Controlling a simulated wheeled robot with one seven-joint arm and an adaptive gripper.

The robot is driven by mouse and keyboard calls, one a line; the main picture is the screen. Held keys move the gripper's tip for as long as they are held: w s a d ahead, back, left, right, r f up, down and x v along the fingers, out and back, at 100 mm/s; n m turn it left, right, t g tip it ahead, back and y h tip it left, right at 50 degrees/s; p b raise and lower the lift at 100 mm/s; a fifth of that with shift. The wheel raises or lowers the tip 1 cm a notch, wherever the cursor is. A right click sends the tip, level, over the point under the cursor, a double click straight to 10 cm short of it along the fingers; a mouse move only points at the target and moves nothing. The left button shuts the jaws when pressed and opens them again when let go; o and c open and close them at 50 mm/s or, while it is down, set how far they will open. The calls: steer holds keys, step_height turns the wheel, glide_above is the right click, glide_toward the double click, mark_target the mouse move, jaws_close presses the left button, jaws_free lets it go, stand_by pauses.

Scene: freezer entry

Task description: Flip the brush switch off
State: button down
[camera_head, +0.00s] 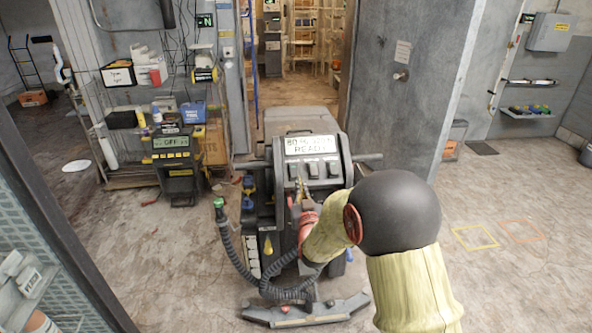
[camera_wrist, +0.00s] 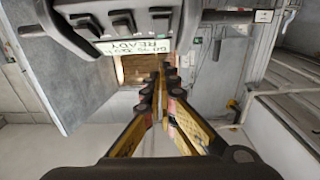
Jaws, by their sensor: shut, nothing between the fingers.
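A floor scrubber with a dark control panel (camera_head: 316,186) stands in the middle of the head view. Its lit display (camera_head: 311,143) shows a line ending in READY. Below the display is a row of three rocker switches (camera_head: 312,169), which also show at the top of the wrist view (camera_wrist: 122,23). Their labels are too small to read, so I cannot tell which is the brush switch. In the head view my gripper (camera_head: 299,187) is just in front of the panel's left side, below the left switch. Contact is unclear.
A ribbed hose (camera_head: 232,250) loops at the machine's left. A charger-like box reading OFF (camera_head: 175,148) and a cluttered shelf stand further left. An open doorway (camera_head: 300,75) lies behind the scrubber.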

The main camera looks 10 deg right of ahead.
steer(key=shift+r, duration=0.25)
steer(key=b, duration=0.2)
glide_toward(296, 169)
steer(key=w+r, duration=0.3)
steer(key=r, duration=0.2)
steer(key=w+f, duration=0.1)
steer(key=w+f+b, duration=0.1)
steer(key=w, duration=0.1)
steer(key=shift+a, duration=0.2)
steer(key=shift+w+f+b, duration=0.25)
steer(key=shift+w+b, duration=0.15)
